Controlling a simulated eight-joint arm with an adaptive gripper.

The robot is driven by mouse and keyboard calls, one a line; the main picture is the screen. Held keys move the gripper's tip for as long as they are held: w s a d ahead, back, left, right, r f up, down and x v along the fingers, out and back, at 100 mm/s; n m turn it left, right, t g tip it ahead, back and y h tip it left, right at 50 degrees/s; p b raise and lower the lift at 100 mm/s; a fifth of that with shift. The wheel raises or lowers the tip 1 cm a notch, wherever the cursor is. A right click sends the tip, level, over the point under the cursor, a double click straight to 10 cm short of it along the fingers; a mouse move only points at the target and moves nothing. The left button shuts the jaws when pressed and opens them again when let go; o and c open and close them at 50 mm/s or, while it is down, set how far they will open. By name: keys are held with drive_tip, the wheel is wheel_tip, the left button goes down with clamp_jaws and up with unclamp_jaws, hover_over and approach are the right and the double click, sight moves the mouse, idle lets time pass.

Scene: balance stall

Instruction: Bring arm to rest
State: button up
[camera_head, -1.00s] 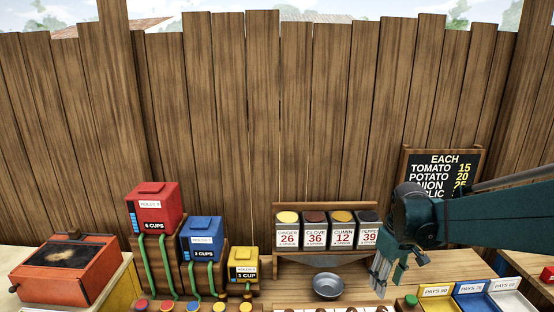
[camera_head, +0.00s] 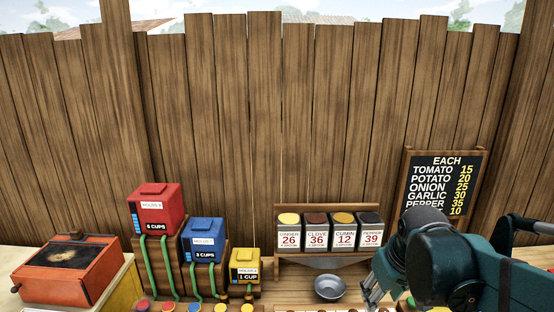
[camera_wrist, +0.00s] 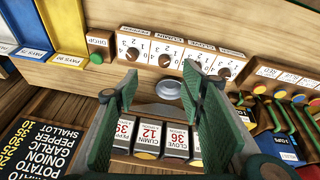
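My gripper (camera_head: 372,287) is at the lower right of the head view, beside the metal bowl (camera_head: 329,287) and in front of the spice rack's right end. In the wrist view its two green fingers (camera_wrist: 160,100) stand apart with nothing between them that they touch; it is open and empty. The bowl also shows in the wrist view (camera_wrist: 169,90), beyond the fingers. My arm (camera_head: 450,262) is folded at the lower right and hides part of the counter there.
Spice boxes (camera_head: 316,236) stand on a wooden rack at the back. Red (camera_head: 154,208), blue (camera_head: 203,240) and yellow (camera_head: 244,265) cup boxes stand left of it. An orange box (camera_head: 68,270) is far left. A price board (camera_head: 443,183) stands behind my arm. Dials (camera_wrist: 165,60) line a panel.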

drive_tip(key=s+a+m+t, duration=0.2)
drive_tip(key=s+a+t, duration=0.1)
drive_tip(key=s, duration=0.7)
drive_tip(key=shift+a, duration=0.9)
wheel_tip(320, 180, down, 14)
drive_tip(key=b, duration=1.4)
drive_tip(key=shift+f+b, duration=0.15)
drive_tip(key=shift+b, duration=0.15)
